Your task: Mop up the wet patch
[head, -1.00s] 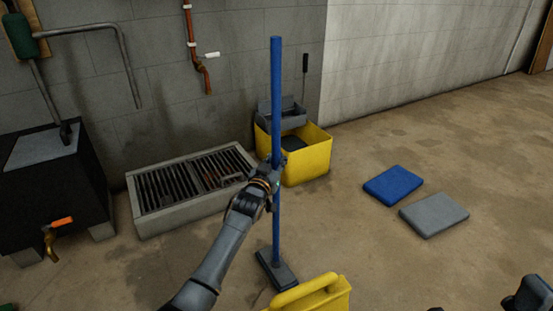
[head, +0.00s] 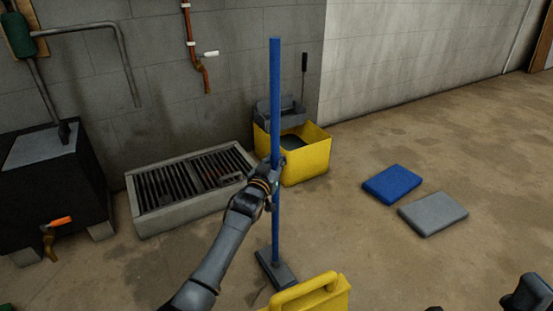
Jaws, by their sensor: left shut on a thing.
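My left gripper (head: 268,181) is shut on the blue handle of the mop (head: 276,110), about midway down. The mop stands nearly upright, and its flat dark grey head (head: 277,268) is low at the floor. I cannot tell if the head presses on the floor. The concrete floor is mottled with darker blotches, and I cannot tell which of them is the wet patch. The yellow mop bucket (head: 306,160) with a grey wringer stands behind the mop, against the wall.
A grated drain trough (head: 147,222) lies along the wall, left of the bucket. A black tank (head: 40,190) with an orange-handled tap stands far left. A blue pad (head: 392,184) and a grey pad (head: 433,214) lie right. A yellow handled object (head: 318,296) is at the bottom edge.

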